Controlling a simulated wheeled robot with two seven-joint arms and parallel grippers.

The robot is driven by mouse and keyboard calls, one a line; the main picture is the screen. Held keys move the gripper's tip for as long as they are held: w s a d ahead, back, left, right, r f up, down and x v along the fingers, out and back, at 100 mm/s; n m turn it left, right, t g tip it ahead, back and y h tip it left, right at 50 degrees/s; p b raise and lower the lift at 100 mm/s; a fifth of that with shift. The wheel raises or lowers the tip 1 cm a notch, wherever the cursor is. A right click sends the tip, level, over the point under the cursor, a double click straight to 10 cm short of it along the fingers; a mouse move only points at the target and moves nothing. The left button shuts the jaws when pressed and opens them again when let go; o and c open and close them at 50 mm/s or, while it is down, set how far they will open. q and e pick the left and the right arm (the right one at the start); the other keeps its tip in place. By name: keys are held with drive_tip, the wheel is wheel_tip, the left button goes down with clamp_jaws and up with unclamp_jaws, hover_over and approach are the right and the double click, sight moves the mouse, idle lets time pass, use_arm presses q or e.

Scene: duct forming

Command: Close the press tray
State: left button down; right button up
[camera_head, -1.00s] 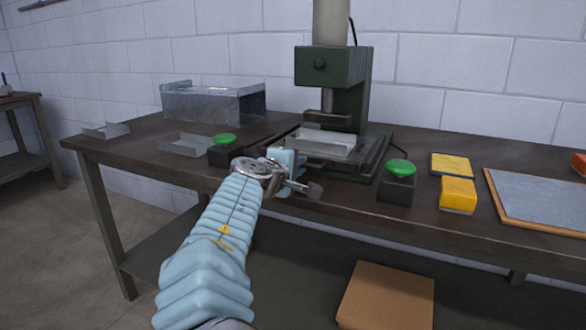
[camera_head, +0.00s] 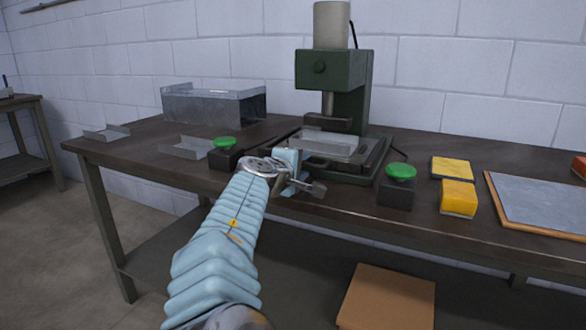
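The green press (camera_head: 345,85) stands at the back middle of the bench, with its ram above the tray area. The press tray (camera_head: 372,152) is low at the front of the press, with a bent grey metal sheet (camera_head: 328,144) on it.
Green-topped buttons stand left (camera_head: 224,142) and right (camera_head: 400,172) of the press. A cardboard box (camera_head: 388,298) sits below.

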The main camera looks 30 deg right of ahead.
drive_tip(key=v, duration=1.3)
drive_tip(key=shift+b, duration=0.35)
drive_tip(key=shift+a, duration=0.1)
